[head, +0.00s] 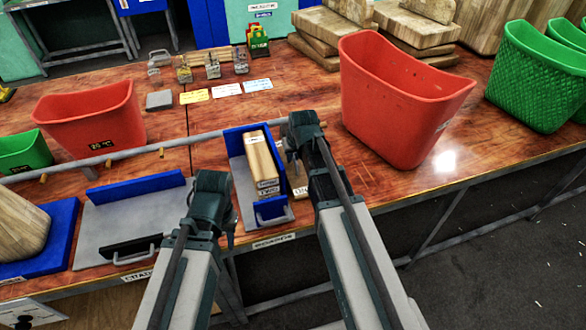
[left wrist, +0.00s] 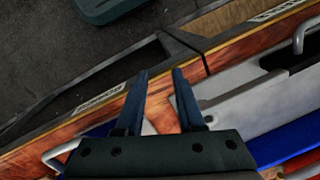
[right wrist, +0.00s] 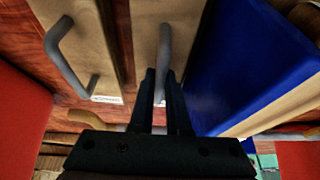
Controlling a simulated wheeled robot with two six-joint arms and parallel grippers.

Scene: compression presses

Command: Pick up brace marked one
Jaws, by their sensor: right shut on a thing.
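My right gripper (head: 291,160) is just right of the blue tray. In the right wrist view its fingers (right wrist: 165,80) are closed on the grey bar handle (right wrist: 164,45) of a wooden board (right wrist: 184,20). In the head view my right arm largely hides that board; a small part with a white label (head: 299,190) shows, too covered to read surely. Another board with a grey handle (right wrist: 72,60) is beside it in the right wrist view. My left gripper (head: 222,222) is empty, its fingers apart in the left wrist view (left wrist: 160,85), above the table's front edge.
The blue tray (head: 238,175) holds upright wooden boards (head: 260,160), one seemingly labelled TWO. A large red bin (head: 395,100) stands close to the right. A grey press plate (head: 125,225) lies left, and a metal rail (head: 110,152) runs behind. Small cards (head: 228,90) lie farther back.

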